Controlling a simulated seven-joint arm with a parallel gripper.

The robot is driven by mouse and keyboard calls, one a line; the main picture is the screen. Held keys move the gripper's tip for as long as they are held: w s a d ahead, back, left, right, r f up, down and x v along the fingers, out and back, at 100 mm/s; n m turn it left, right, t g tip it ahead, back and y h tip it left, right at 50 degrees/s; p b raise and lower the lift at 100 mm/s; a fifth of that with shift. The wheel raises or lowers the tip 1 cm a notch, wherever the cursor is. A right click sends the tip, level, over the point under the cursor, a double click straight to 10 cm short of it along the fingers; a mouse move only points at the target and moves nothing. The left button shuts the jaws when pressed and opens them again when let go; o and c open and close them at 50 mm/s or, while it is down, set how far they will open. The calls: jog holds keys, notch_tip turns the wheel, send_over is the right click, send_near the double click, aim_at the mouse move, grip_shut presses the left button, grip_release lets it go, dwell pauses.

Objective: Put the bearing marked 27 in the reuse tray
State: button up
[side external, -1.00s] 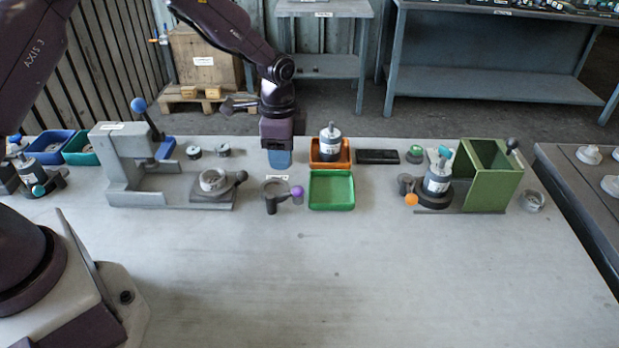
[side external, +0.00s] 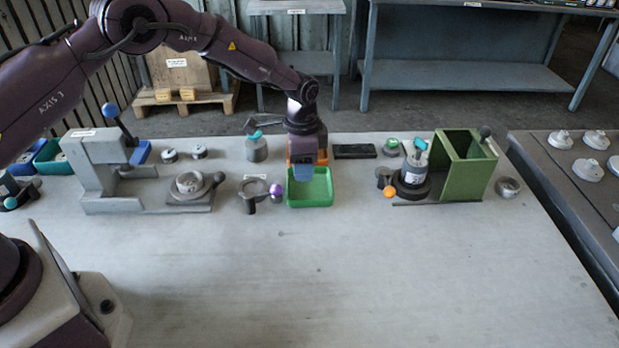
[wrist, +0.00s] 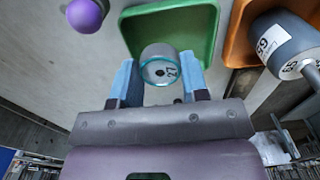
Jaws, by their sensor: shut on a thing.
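The bearing marked 27 (wrist: 159,68), a short grey cylinder with a teal ring around its face, sits between the two blue fingers of my gripper (wrist: 158,84) in the wrist view. The gripper is shut on it. In the side view my gripper (side external: 303,174) points down over the back part of the green tray (side external: 310,200); the bearing is hidden there. In the wrist view the green tray (wrist: 203,22) lies beyond the bearing. The part of the tray that shows is empty. I cannot read a label naming the reuse tray.
An orange tray (wrist: 237,42) adjoins the green one and holds a grey labelled motor (wrist: 284,42). A ring stand with a purple ball (side external: 276,190) is close on the left. A black block (side external: 354,151) lies behind right. The front of the table is clear.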

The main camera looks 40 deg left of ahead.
aim_at(310, 190)
jog(key=shift+w+d+f, duration=0.1)
jog(key=shift+w+f, duration=0.85)
jog(key=shift+f, duration=1.65)
jog(key=shift+f, duration=0.1)
jog(key=o, duration=1.1)
